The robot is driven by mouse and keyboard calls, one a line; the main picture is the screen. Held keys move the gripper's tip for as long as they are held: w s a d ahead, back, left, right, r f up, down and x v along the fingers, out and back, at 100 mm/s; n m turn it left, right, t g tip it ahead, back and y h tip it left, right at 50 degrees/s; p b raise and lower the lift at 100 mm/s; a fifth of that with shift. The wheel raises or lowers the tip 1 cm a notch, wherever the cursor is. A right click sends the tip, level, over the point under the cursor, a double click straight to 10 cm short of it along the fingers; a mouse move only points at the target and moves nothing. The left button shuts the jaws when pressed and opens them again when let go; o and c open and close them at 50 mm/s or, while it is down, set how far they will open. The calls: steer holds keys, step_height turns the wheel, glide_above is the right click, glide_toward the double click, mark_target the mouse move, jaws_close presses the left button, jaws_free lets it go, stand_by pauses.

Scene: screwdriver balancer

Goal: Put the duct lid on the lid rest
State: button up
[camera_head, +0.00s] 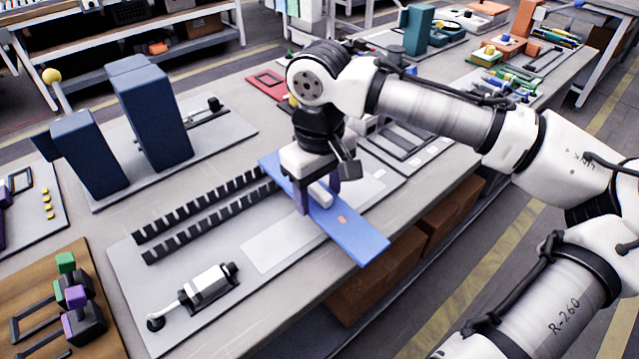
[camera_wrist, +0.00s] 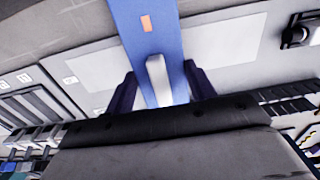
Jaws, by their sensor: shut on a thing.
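The duct lid is a long blue plate (camera_head: 352,232) with a white grip bar and a small orange mark. My gripper (camera_head: 318,203) is shut on it, with its dark purple fingers on either side of the white bar. In the wrist view the lid (camera_wrist: 147,50) runs away between the fingers (camera_wrist: 160,85). The lid lies across a pale flat rectangle (camera_head: 275,248), which looks like the lid rest and shows on both sides of the lid. Whether the lid touches it cannot be told. The toothed duct (camera_head: 205,213) is to the left, uncovered.
A white and black tool (camera_head: 205,287) lies on the grey board near its front. Dark blue blocks (camera_head: 150,115) stand behind the duct. A wooden board with coloured blocks (camera_head: 75,295) is at lower left. The lid's near end overhangs the table's front edge.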

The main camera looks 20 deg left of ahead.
mark_target(319, 190)
steer(key=shift+s+f, duration=0.1)
steer(key=shift+f, duration=0.9)
jaws_close()
steer(key=o, duration=1.6)
jaws_free()
steer(key=shift+f, duration=0.1)
step_height(319, 190, up, 14)
steer(key=shift+p, duration=0.45)
